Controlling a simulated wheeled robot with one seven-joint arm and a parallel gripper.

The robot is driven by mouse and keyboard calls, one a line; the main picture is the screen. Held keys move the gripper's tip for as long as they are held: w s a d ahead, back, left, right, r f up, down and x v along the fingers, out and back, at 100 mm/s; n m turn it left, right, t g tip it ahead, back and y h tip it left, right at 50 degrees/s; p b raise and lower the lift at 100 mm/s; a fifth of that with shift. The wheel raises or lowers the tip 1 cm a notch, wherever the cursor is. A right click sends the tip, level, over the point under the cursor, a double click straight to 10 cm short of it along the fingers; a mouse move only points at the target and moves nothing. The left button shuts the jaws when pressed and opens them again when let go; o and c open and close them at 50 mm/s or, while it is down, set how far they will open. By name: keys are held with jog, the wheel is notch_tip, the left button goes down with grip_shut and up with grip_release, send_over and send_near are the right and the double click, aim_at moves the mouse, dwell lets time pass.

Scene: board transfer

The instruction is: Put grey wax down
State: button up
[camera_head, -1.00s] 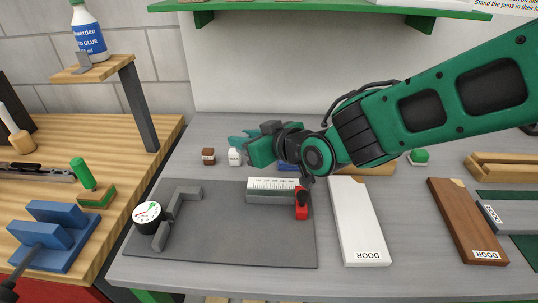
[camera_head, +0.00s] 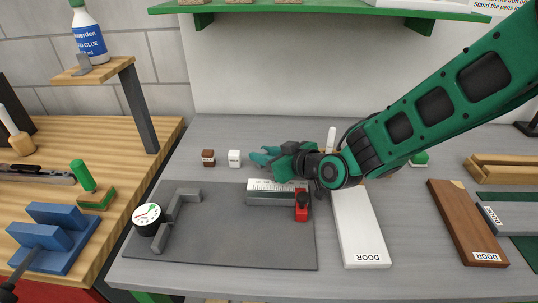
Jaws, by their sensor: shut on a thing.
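My gripper (camera_head: 257,160) is low over the back of the grey bench, with its teal fingers pointing left. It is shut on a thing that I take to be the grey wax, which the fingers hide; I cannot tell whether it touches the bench. A brown wax block (camera_head: 208,157) and a white wax block (camera_head: 234,158) stand on the bench just left of the fingertips, apart from them.
A grey mat (camera_head: 220,240) holds a dial gauge (camera_head: 148,217), a grey bracket (camera_head: 180,212) and a white-scaled block (camera_head: 270,192) with a red-and-black tool (camera_head: 301,206). A white door board (camera_head: 358,228) lies right of the mat. A green shelf (camera_head: 320,10) hangs above.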

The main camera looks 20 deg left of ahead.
jog(key=o, duration=1)
jog(key=shift+f, duration=0.1)
jog(key=shift+d+r, duration=0.1)
jog(key=shift+r, duration=0.1)
jog(key=v, duration=1.1)
jog(key=shift+s+d+r, duration=0.1)
jog(key=shift+s+d, duration=0.15)
jog(key=shift+d, duration=0.05)
